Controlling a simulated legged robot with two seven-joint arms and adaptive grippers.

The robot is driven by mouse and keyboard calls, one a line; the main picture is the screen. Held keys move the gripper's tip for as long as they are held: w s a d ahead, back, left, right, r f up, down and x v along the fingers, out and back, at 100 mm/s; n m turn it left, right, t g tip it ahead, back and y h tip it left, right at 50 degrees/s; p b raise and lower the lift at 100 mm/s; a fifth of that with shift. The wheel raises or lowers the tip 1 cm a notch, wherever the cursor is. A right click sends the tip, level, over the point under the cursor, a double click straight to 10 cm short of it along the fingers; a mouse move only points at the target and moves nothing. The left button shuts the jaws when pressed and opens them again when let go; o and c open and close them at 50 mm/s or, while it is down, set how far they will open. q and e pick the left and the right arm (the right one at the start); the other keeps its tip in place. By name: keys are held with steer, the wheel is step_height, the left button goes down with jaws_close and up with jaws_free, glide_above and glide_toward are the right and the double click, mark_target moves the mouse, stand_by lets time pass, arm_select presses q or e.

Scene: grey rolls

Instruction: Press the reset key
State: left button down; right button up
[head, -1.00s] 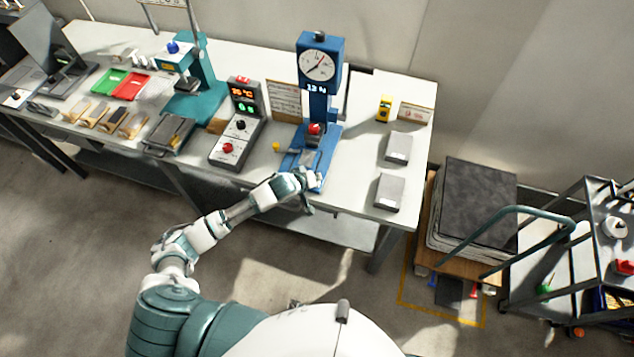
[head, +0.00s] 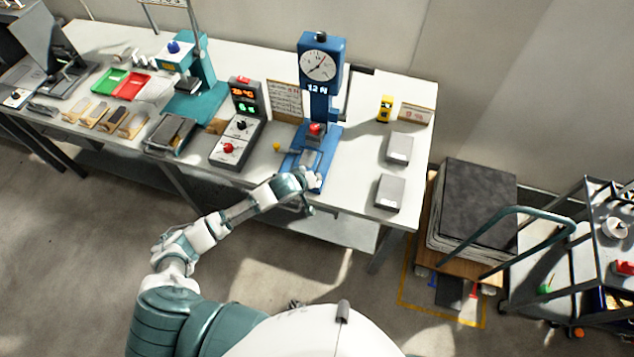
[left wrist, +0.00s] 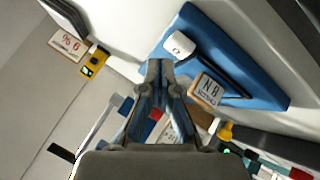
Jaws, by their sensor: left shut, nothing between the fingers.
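The blue press stand (head: 318,118) with a round dial (head: 320,65) and a small "12 N" display (head: 317,88) stands near the right end of the bench. I cannot read a reset marking on the key. My left gripper (head: 312,184) is at the front of this base. In the left wrist view its fingertips (left wrist: 160,68) are together, empty, and appear just short of the pale key. Contact cannot be told. My right gripper is out of view.
A control box (head: 237,140) with lit displays and a red knob stands left of the press. Two grey blocks (head: 399,148) and a yellow device (head: 385,108) lie to the right. A red-topped part (head: 315,129) sits on the press. The bench edge is beneath my forearm.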

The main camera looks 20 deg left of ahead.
arm_select(q)
steer(key=shift+a+f, duration=0.1)
steer(key=shift+f, duration=0.2)
steer(key=shift+s+f, duration=0.1)
steer(key=shift+f, duration=0.45)
stand_by(0.8)
steer(key=shift+r+p, duration=0.15)
steer(key=shift+p, duration=0.15)
steer(key=shift+r+p, duration=0.85)
steer(key=shift+p, duration=0.2)
step_height(320, 180, up, 5)
steer(key=p, duration=0.5)
steer(key=shift+p, duration=0.4)
